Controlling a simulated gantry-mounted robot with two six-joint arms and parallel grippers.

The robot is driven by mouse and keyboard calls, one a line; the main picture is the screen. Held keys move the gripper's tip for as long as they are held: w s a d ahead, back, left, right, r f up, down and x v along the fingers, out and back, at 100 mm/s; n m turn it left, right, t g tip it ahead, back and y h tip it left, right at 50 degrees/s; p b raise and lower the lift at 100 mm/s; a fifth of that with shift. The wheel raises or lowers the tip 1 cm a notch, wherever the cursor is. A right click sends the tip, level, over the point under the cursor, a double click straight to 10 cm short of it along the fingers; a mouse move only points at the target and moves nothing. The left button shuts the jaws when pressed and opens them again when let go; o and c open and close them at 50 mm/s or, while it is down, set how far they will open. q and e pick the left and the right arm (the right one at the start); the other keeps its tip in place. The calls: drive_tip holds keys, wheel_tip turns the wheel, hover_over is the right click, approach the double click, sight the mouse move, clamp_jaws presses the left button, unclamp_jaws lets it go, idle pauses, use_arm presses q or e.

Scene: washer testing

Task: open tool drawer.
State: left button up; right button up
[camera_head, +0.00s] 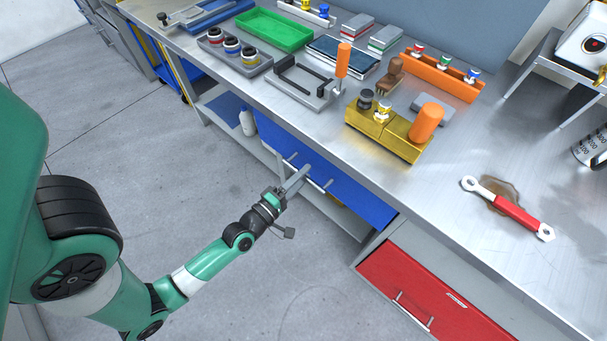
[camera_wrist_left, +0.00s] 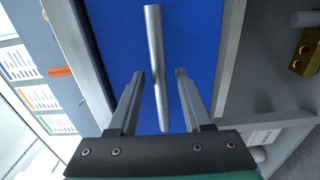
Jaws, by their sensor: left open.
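The blue tool drawer (camera_head: 345,195) sits under the workbench, and its front looks closed. Its metal bar handle (camera_head: 326,185) runs along that front. My left gripper (camera_head: 299,178) is at the middle of the handle. In the left wrist view the drawer front (camera_wrist_left: 200,30) fills the background. The handle (camera_wrist_left: 154,40) passes between the two open fingers of my left gripper (camera_wrist_left: 160,74), with a gap showing on each side. I cannot tell how deep the handle sits between the fingers. My right gripper is not in view.
A red drawer (camera_head: 400,280) with its own handle is to the right, below the bench. The steel benchtop (camera_head: 440,190) holds a red wrench (camera_head: 508,209), a yellow block (camera_head: 385,135), a green tray (camera_head: 273,30) and other parts. The grey floor (camera_head: 200,130) before the drawer is clear.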

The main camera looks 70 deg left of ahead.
use_arm(q)
drive_tip(key=shift+w+a, duration=0.1)
drive_tip(key=shift+w, duration=0.15)
clamp_jaws()
idle(1.3)
